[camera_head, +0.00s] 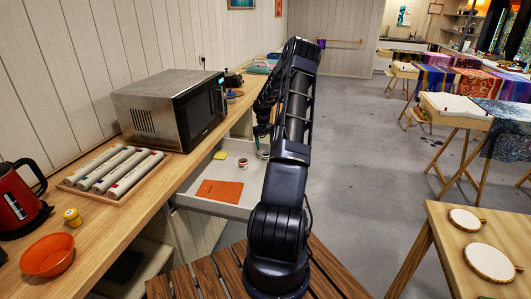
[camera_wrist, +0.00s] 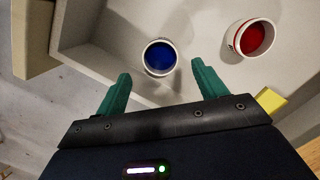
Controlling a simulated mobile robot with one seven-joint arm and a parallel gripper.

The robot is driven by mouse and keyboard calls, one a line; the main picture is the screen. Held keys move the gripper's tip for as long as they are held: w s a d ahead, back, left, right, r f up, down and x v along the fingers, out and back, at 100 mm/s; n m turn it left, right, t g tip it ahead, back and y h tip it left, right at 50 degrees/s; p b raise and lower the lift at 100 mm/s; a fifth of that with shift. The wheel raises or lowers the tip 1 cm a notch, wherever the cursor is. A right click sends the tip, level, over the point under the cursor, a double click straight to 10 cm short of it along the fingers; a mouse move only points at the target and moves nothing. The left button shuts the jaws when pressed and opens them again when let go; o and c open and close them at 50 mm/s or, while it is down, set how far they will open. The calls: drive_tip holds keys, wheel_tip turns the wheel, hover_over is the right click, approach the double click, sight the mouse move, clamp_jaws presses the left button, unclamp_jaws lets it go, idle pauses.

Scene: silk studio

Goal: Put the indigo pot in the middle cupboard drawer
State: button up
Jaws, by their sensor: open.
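The indigo pot (camera_wrist: 159,57) is a white-rimmed round pot with deep blue inside, upright on the floor of the open cupboard drawer (camera_head: 210,206). In the wrist view it stands near a drawer wall, just beyond and between my fingertips, with no finger visibly closed on it. My gripper (camera_wrist: 161,72) is open and empty, its two green fingers spread. In the head view the gripper (camera_head: 261,132) hangs over the drawer's far right part, partly hidden by my arm. The cupboard's other drawers are not clearly visible.
A red pot (camera_wrist: 254,38) stands right of the indigo pot. A yellow pad (camera_head: 220,155) and an orange notebook (camera_head: 219,190) also lie in the drawer. Above, the counter holds a microwave (camera_head: 175,108), a tray of rolls (camera_head: 113,170), an orange bowl (camera_head: 47,255) and a kettle (camera_head: 20,198).

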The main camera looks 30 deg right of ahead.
drive_tip(key=s+a+r+t+h, duration=0.1)
drive_tip(key=s+a+r, duration=0.1)
drive_tip(key=a+r, duration=0.6)
drive_tip(key=s+a+r, duration=0.2)
drive_tip(key=a+r, duration=0.1)
drive_tip(key=r, duration=0.9)
drive_tip(key=s+a+r+t+h, duration=0.1)
drive_tip(key=s+a+r, duration=0.9)
drive_tip(key=r, duration=0.1)
drive_tip(key=s+a+r+t, duration=0.1)
drive_tip(key=s+a+r, duration=0.2)
drive_tip(key=s+a, duration=0.3)
drive_tip(key=s+a+r+t, duration=0.1)
drive_tip(key=s+a+r, duration=0.2)
drive_tip(key=s, duration=0.6)
drive_tip(key=s+a+t+y, duration=0.1)
drive_tip(key=s+a, duration=0.1)
drive_tip(key=s, duration=0.5)
drive_tip(key=s+a+f+t+y, duration=0.1)
drive_tip(key=s+a, duration=0.1)
drive_tip(key=s, duration=0.5)
drive_tip(key=shift+s+a+f, duration=0.25)
drive_tip(key=shift+s+a, duration=0.05)
drive_tip(key=shift+a, duration=0.05)
